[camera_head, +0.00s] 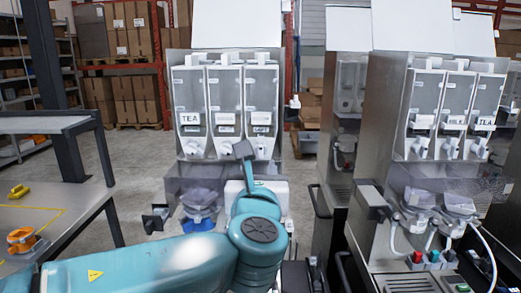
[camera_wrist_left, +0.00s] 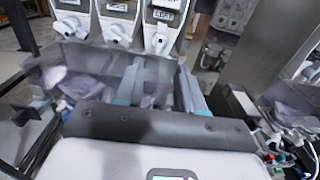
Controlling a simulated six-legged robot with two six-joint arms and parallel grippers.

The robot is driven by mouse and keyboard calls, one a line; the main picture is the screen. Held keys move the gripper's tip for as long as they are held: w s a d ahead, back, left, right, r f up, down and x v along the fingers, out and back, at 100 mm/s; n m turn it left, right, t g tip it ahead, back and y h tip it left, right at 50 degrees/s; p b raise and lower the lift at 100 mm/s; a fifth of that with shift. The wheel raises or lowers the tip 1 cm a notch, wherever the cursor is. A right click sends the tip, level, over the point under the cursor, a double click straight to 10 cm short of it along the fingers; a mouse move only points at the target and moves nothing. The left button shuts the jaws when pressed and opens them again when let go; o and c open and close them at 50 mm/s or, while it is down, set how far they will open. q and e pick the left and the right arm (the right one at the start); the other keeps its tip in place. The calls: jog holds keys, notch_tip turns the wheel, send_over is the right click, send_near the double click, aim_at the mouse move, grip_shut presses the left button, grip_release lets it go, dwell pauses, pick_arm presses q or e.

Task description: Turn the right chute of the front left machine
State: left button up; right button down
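The front left machine (camera_head: 220,110) stands ahead in the head view, with three clear canisters side by side; the left one reads TEA. A white chute sits below each. The right chute (camera_head: 262,150) is just right of the end of my left arm; it also shows in the left wrist view (camera_wrist_left: 160,43), above and beyond the fingertips. My left gripper (camera_head: 243,150) is in front of the machine, its fingers mostly hidden by the arm in the head view. In the left wrist view its fingers (camera_wrist_left: 160,75) are apart with nothing between them, not touching the chute.
A clear guard (camera_head: 180,190) and a blue-based cup-like part (camera_head: 199,205) are low on this machine. A second machine (camera_head: 430,120) with similar chutes stands at the right. A grey table (camera_head: 60,205) with yellow and orange items is at the left.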

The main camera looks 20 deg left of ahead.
aim_at(260, 151)
pick_arm(q)
jog(key=p+x, duration=0.2)
jog(key=x, duration=0.6)
jog(key=shift+w, duration=0.2)
jog(key=shift+w+a+f, duration=0.1)
jog(key=shift+w+a, duration=0.15)
jog(key=shift+w, duration=0.25)
grip_shut()
